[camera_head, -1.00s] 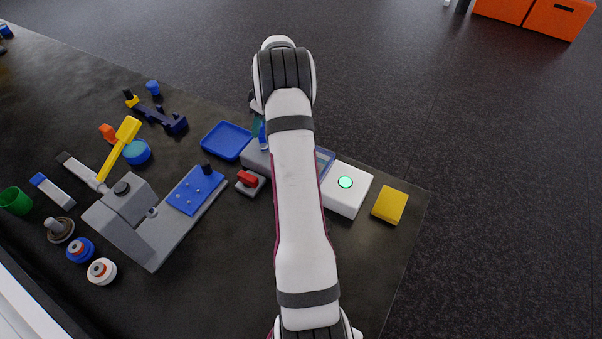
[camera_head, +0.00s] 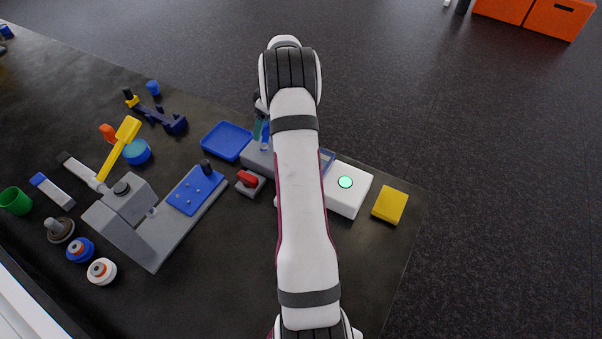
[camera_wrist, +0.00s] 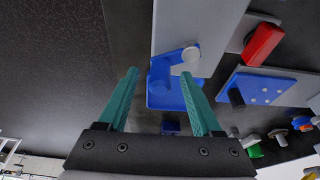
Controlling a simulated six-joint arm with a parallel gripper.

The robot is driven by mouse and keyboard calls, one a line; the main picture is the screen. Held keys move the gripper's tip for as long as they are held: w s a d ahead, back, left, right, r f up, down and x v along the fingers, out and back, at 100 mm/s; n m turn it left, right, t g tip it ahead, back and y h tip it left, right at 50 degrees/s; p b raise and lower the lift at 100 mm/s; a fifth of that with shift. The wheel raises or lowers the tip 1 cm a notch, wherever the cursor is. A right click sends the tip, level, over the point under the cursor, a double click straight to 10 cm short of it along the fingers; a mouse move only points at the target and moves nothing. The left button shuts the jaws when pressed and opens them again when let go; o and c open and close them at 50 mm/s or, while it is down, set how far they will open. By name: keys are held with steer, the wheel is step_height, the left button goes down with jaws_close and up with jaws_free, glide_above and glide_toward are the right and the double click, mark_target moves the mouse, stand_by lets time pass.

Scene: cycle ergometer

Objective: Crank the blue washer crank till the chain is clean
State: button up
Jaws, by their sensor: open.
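The blue washer crank (camera_wrist: 162,70) shows in the wrist view, with a pale rounded part (camera_wrist: 191,54) at its upper right end. It is on or beside a light grey body (camera_wrist: 205,22). My gripper (camera_wrist: 160,72) has its teal fingers apart. The crank shows between the fingertips, and the right fingertip overlaps the blue part just below the pale end. I cannot tell whether they touch. In the head view my arm covers much of the grey washer body (camera_head: 256,160) and most of the gripper. The chain is not clearly visible.
A blue tray (camera_head: 226,141) lies left of the washer body. A red lever (camera_head: 248,178) stands in front. A white box with a green-lit button (camera_head: 345,183) and a yellow block (camera_head: 390,205) are to the right. A grey stand with a blue plate (camera_head: 190,195) is left.

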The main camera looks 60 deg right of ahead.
step_height(320, 180, up, 9)
stand_by(0.8)
steer(key=v, duration=1.5)
steer(key=w+a+r+m+g+y, duration=0.1)
steer(key=a+r+m+y, duration=0.1)
steer(key=a, duration=2.4)
steer(key=s+a+f+m+g, duration=0.1)
steer(key=s+a+f, duration=0.4)
steer(key=s+a, duration=0.4)
steer(key=s+a+f+m+g, duration=0.1)
steer(key=s+a+f+m, duration=0.1)
steer(key=s+a+f, duration=0.3)
steer(key=s+a, duration=0.4)
steer(key=s, duration=0.1)
steer(key=shift+s+a+f+m+g, duration=0.2)
steer(key=shift+a+f+m+g, duration=0.05)
steer(key=shift+a+m+g, duration=0.05)
